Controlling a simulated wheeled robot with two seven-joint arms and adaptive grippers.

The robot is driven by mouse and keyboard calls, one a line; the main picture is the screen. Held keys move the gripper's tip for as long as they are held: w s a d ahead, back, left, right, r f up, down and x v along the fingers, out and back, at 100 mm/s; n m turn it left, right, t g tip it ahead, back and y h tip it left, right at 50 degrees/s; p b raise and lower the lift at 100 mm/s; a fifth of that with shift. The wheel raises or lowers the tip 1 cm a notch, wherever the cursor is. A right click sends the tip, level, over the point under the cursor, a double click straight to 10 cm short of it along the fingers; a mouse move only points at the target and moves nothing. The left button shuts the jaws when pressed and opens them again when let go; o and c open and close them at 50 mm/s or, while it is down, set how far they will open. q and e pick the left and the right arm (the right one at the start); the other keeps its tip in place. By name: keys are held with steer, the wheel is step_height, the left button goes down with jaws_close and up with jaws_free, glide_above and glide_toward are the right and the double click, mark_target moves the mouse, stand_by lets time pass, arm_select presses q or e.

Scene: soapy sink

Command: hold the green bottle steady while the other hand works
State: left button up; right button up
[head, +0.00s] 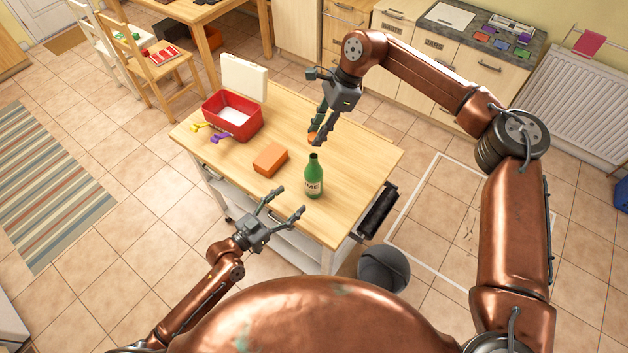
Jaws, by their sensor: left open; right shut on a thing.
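The green bottle (314,178) stands upright on the wooden table, near its front edge, with a pale label facing me. My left gripper (290,201) is open and empty, in front of the table edge and to the lower left of the bottle. It is apart from the bottle. My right gripper (318,139) points down above the table, beyond the bottle. It is shut on a small orange thing (312,136), mostly hidden by the fingers. The bottle touches neither gripper.
An orange block (270,159) lies left of the bottle on the wooden table (355,160). A red box (233,128) with a raised white lid stands at the table's back left, with yellow and purple items beside it. The table's right part is clear.

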mark_target(314, 178)
arm_select(q)
steer(key=shift+w+a+r, duration=0.1)
steer(key=shift+w+r, duration=0.05)
steer(key=shift+w, duration=0.05)
steer(key=shift+w+d, duration=0.35)
steer(key=x, duration=1.1)
steer(key=shift+r, duration=0.1)
steer(key=shift+c, duration=0.7)
jaws_close()
